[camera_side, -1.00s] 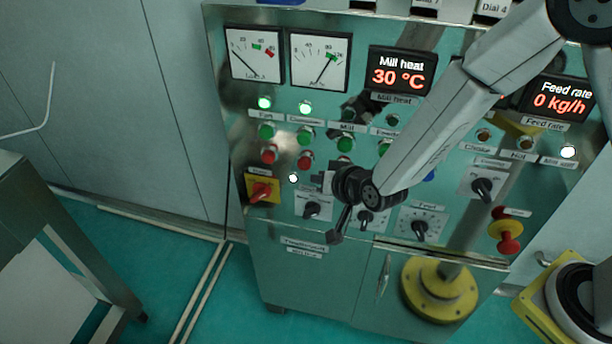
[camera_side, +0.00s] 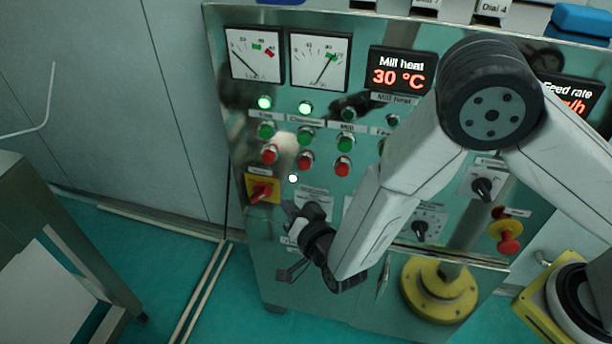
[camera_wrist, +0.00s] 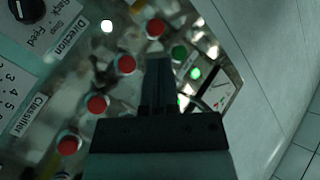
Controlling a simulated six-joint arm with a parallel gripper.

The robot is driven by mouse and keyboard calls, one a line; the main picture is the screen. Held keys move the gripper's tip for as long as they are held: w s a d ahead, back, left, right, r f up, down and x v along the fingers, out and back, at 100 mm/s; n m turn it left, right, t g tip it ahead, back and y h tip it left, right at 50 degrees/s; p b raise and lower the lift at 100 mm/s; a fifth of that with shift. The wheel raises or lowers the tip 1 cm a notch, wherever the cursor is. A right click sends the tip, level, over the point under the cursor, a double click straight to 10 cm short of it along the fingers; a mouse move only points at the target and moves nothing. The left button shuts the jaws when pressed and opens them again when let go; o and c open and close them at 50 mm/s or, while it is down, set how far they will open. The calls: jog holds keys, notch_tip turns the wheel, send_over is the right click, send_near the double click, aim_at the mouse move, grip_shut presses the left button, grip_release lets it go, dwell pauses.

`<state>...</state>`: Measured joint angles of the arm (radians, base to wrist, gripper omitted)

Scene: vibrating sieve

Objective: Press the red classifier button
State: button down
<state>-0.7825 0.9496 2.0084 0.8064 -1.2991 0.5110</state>
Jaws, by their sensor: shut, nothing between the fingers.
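The red classifier button (camera_side: 306,160) is in the red row of the panel, second from the left, below a green button (camera_side: 305,137). In the wrist view I take it to be the red button (camera_wrist: 124,64) just left of my fingers. My gripper (camera_side: 292,210) is at the lower left of the panel, below the button rows and apart from the red button. In the wrist view my gripper (camera_wrist: 158,70) is shut and empty, its fingers pointing at the panel.
Red buttons for the fan (camera_side: 270,154) and mill (camera_side: 343,167) flank it. A red-yellow switch (camera_side: 262,190) and a small white lamp (camera_side: 293,178) are near my gripper. Two green lamps (camera_side: 264,103) are lit. An emergency stop (camera_side: 509,243) is at right.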

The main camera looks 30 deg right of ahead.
jog(key=shift+w+d, duration=0.1)
jog(key=w+d, duration=0.6)
dwell(0.9)
jog(key=shift+w+d, duration=0.15)
dwell(1.9)
jog(key=shift+w+d, duration=0.2)
jog(key=shift+w+d, duration=0.35)
dwell(1.4)
jog(key=shift+a, duration=0.1)
dwell(0.3)
jog(key=shift+s+a, duration=0.6)
jog(key=shift+s, duration=0.05)
jog(key=shift+s, duration=0.1)
jog(key=shift+s+a, duration=1.7)
jog(key=shift+a, duration=0.05)
